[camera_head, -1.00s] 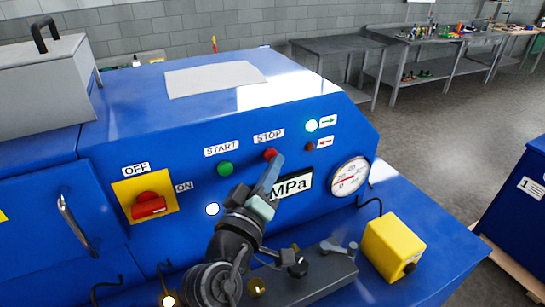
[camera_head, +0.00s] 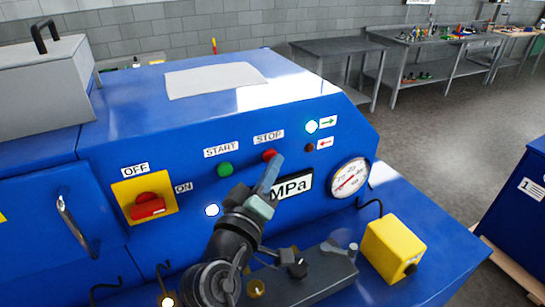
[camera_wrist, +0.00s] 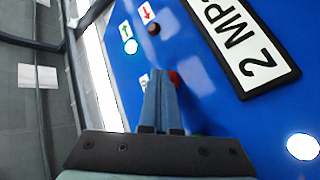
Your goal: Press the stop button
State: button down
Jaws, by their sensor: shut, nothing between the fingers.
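The red stop button (camera_head: 269,155) is on the blue machine's sloped panel, under the STOP label (camera_head: 268,137). My gripper (camera_head: 277,158) is shut and empty, with its fingertips at the right edge of the button in the head view. In the wrist view the shut fingers (camera_wrist: 160,85) point at the panel, and a sliver of the red button (camera_wrist: 174,77) shows beside them. The fingers hide most of it there. I cannot tell whether the tips touch the button.
The green start button (camera_head: 225,169) is left of the stop button. An MPa plate (camera_head: 292,186) and a pressure gauge (camera_head: 349,177) are to the right. A red rotary switch (camera_head: 147,206) is at the left. A yellow box (camera_head: 393,248) stands on the lower ledge.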

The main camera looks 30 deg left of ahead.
jog(key=shift+s+d, duration=0.5)
jog(key=shift+d, duration=0.05)
jog(key=shift+s+d+p, duration=0.6)
jog(key=shift+s+d, duration=0.15)
jog(key=shift+d, duration=0.25)
jog(key=shift+s+d+p, duration=0.6)
jog(key=shift+s+d, duration=0.15)
jog(key=shift+d, duration=0.2)
jog(key=d+r+m+t+h+b, duration=0.1)
jog(key=d+r+m+t, duration=0.3)
jog(key=r, duration=0.6)
jog(key=d+r+m+h+b, duration=0.1)
jog(key=d+r+m, duration=0.1)
jog(key=d+r, duration=0.5)
jog(key=s+d+r+m+t, duration=0.2)
jog(key=s+r, duration=0.3)
jog(key=r, duration=0.4)
jog(key=s+d+r+m+t+b, duration=0.1)
jog(key=s+d+r+m+t, duration=0.1)
jog(key=s+r, duration=0.3)
notch_tip(320, 180, up, 4)
jog(key=shift+s+d+f+m+t, duration=0.15)
jog(key=shift+d+m+t, duration=0.1)
jog(key=shift+m+t, duration=0.2)
jog(key=shift+a, duration=0.1)
